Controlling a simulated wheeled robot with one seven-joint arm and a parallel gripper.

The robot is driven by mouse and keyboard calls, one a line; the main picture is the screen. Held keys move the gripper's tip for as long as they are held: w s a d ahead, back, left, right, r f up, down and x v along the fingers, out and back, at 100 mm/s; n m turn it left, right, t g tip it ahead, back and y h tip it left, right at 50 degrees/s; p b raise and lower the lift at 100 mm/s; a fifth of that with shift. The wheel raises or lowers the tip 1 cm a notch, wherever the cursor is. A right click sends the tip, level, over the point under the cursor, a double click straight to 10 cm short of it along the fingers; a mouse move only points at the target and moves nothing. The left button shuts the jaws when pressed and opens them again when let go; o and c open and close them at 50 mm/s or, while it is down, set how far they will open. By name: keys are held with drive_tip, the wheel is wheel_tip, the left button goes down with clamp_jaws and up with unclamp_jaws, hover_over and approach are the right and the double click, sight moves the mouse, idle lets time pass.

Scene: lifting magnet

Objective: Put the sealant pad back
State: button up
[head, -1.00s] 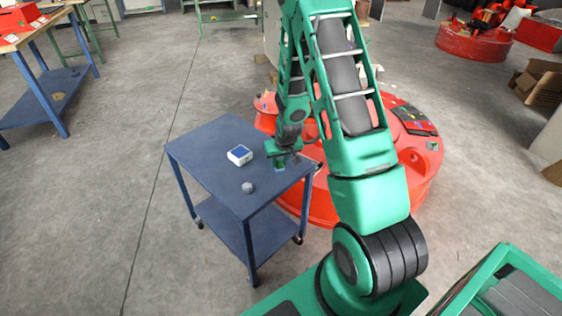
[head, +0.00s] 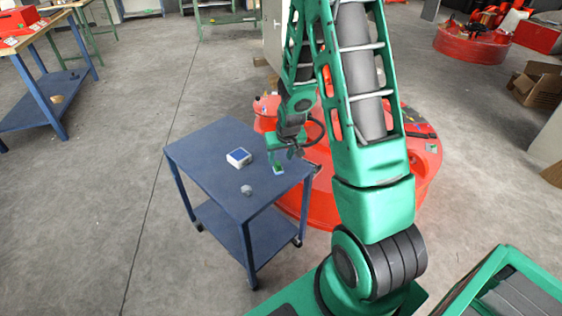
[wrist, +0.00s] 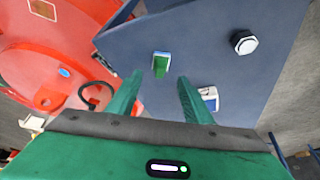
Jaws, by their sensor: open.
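A small green block with a white and pale-blue edge (wrist: 161,66), which looks like the sealant pad, lies on the blue cart top. In the head view the same block (head: 279,169) is near the cart's right edge. My gripper (wrist: 159,82) is open and empty. In the wrist view its two green fingers lie to either side of the block's line, with the block beyond their tips. In the head view my gripper (head: 285,152) hangs just above the block, apart from it.
The blue cart (head: 205,170) also bears a white and blue box (head: 239,157) and a small grey, white-topped piece (head: 246,190). The round red magnet (head: 428,165) stands right behind the cart. A dark cable (wrist: 92,95) loops by the magnet. The cart's left part is clear.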

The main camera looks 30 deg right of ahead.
drive_tip(key=s+r+m+g, duration=0.1)
drive_tip(key=s+r+g, duration=0.1)
drive_tip(key=s+r, duration=1.3)
drive_tip(key=s+a+r, duration=0.1)
drive_tip(key=s+r, duration=0.1)
drive_tip(key=s, duration=0.4)
drive_tip(key=s+a+r+m+g+y, duration=0.1)
drive_tip(key=s+r, duration=0.2)
drive_tip(key=s, duration=0.3)
drive_tip(key=s+a+r+m+g, duration=0.1)
drive_tip(key=s+r, duration=0.2)
drive_tip(key=s, duration=0.3)
drive_tip(key=shift+s, duration=0.25)
